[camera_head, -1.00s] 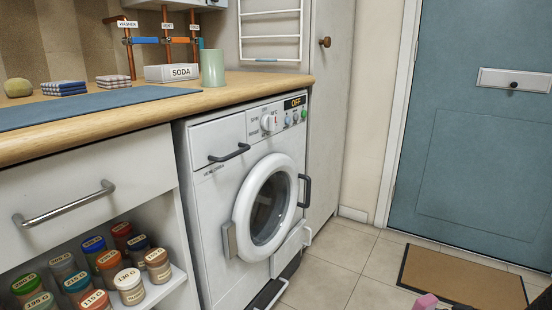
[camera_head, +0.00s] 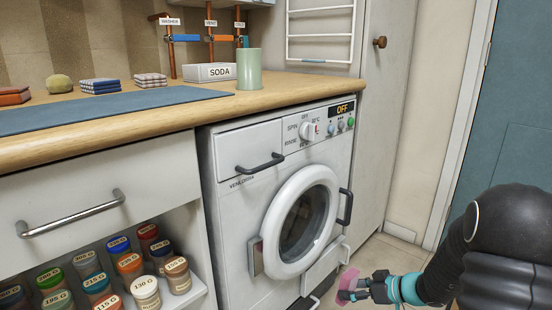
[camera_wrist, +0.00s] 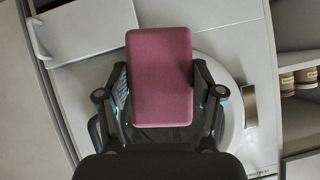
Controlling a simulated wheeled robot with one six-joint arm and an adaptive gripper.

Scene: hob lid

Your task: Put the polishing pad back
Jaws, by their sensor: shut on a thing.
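The polishing pad (camera_wrist: 160,75) is a dark pink, flat block with rounded edges. My gripper (camera_wrist: 160,98) is shut on it, one finger along each long side, with much of the pad standing out past the fingertips. In the head view the pad (camera_head: 348,282) is small at the lower right, held by my gripper (camera_head: 362,290) in front of the washing machine's lower right part. The wrist view shows the pad in front of the machine's white front and round door.
The washing machine (camera_head: 237,204) stands under a wooden worktop (camera_head: 130,133). On it are a blue mat (camera_head: 110,111), folded cloths (camera_head: 101,86), a round sponge-like thing (camera_head: 59,83), a SODA box (camera_head: 190,72) and a green cup (camera_head: 249,70). Jars (camera_head: 145,291) fill an open shelf. Tiled floor lies right.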

